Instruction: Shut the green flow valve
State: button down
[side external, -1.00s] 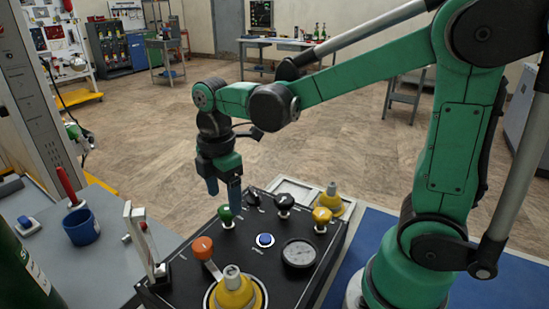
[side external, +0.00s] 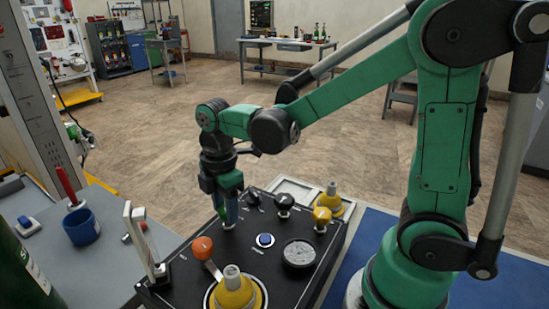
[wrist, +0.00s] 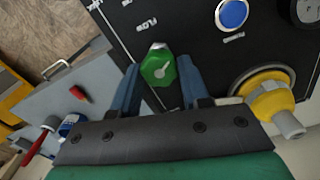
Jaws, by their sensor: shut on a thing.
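The green flow valve (wrist: 158,68) is a small green knob with a pale mark on top, near the "FLOW" lettering on the black panel (wrist: 200,40). In the wrist view it sits between my two blue fingers, one on each side. My gripper (side external: 229,217) points down at the panel's far left part in the side view and is shut on the knob. In the side view the fingers hide most of the knob.
A blue cup (side external: 81,227) stands on the left bench.

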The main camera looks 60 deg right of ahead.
jog(key=shift+m, duration=0.4)
jog(key=m, duration=0.4)
jog(key=shift+m, duration=0.3)
jog(key=m, duration=1.2)
jog(key=shift+d+m, duration=0.15)
jog(key=shift+m, duration=0.25)
jog(key=m, duration=0.5)
jog(key=shift+m, duration=0.3)
jog(key=shift+c, duration=2.1)
grip_release()
